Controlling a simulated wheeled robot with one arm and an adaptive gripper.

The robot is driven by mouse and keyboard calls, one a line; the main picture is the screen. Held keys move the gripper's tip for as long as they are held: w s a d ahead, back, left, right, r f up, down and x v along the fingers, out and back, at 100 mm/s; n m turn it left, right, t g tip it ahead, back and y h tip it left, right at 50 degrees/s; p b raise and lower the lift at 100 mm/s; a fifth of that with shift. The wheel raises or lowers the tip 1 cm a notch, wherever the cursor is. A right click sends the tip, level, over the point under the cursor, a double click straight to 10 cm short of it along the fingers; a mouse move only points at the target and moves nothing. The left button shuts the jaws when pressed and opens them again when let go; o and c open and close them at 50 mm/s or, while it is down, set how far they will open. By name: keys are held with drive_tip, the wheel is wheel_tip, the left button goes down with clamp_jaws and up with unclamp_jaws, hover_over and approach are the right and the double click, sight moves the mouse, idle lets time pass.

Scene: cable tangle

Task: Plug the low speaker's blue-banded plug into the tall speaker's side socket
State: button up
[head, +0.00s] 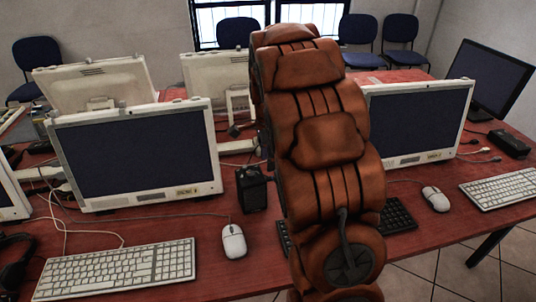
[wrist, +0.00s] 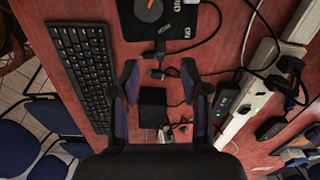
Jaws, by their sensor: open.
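My gripper (wrist: 159,75) is open and points down at the red desk, its fingers apart. A black box (wrist: 153,99), which may be a speaker, shows between the fingers in the wrist view. Dark cable ends (wrist: 158,74) lie just beyond it, between the fingertips; no blue band can be made out. In the head view a small black speaker-like box (head: 251,188) stands beside my arm, which hides the desk behind it. I cannot tell which speaker is the tall or the low one, and no side socket is visible.
White monitors (head: 135,155) and a white keyboard (head: 118,268) stand on the desk in the head view.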

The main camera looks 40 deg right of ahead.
sight(268, 177)
wheel_tip(268, 177, down, 6)
drive_tip(key=shift+f+p, duration=0.25)
drive_tip(key=shift+p, duration=0.3)
drive_tip(key=shift+c, duration=0.4)
clamp_jaws()
drive_tip(key=shift+o, duration=0.2)
unclamp_jaws()
